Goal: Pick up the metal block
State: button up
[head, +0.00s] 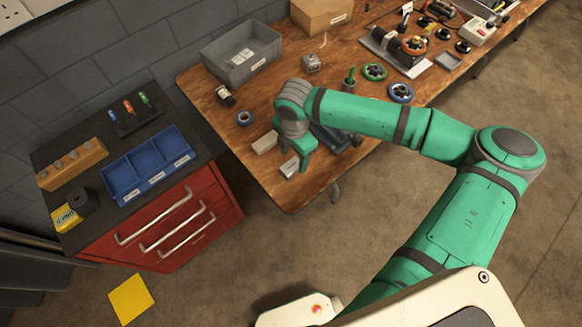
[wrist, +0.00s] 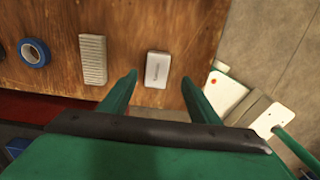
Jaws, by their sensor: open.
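A small pale grey block with dark lettering on top, which looks like the metal block (wrist: 157,70), lies flat on the wooden table near its edge. It also shows in the head view (head: 289,167), beside my gripper (head: 301,163). In the wrist view my gripper (wrist: 160,88) is open and empty. Its two green fingers point towards the block, which appears between their tips, nearer the left finger. I cannot tell the height of the fingertips above the table.
A longer ridged pale block (wrist: 93,60) lies left of the lettered one, with a blue tape roll (wrist: 34,52) farther left. The wooden table (head: 222,112) also holds a grey bin (head: 240,73). A red drawer cabinet (head: 190,225) stands at the left.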

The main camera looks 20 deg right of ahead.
aim_at(292, 166)
jog(key=shift+w+a+f, duration=0.1)
jog(key=shift+a+f, duration=0.05)
jog(key=shift+f, duration=1.15)
jog(key=shift+w+a+f, duration=0.1)
jog(key=shift+f, duration=1.15)
jog(key=c, duration=1.3)
